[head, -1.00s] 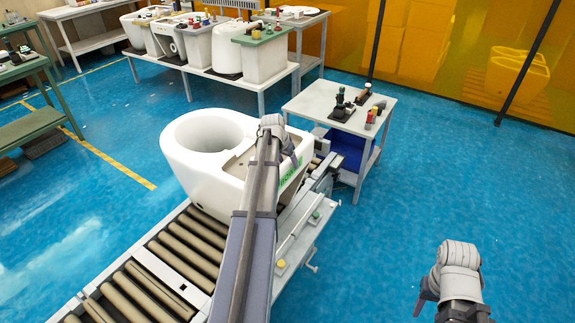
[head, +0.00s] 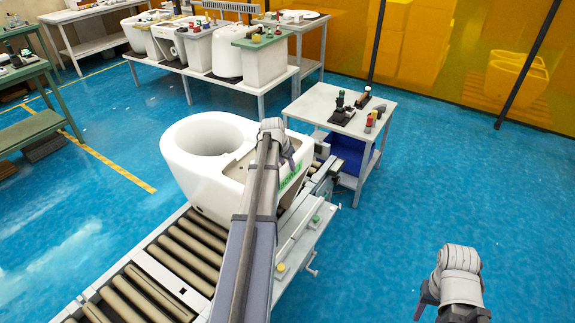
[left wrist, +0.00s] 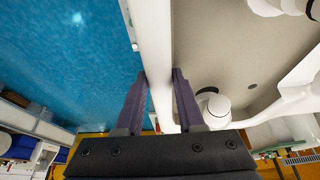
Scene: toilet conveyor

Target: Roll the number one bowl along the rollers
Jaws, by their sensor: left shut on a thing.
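The white toilet bowl (head: 190,172) stands upright on the roller conveyor (head: 183,255) in the head view, with its round opening to the left. Green lettering on its side is partly hidden by my left arm and too small to read surely. My left gripper (head: 286,152) is at the bowl's right part. In the left wrist view its fingers (left wrist: 160,76) are on either side of the bowl's white rim (left wrist: 154,40), shut on it. My right gripper (head: 427,300) is at the lower right, away from the bowl, its fingers mostly hidden.
A small grey table (head: 318,104) with tools stands beyond the conveyor's far end. A long bench (head: 273,82) with several white fixtures is at the back. A green shelf (head: 35,127) is at the left. Blue floor is free on both sides of the conveyor.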

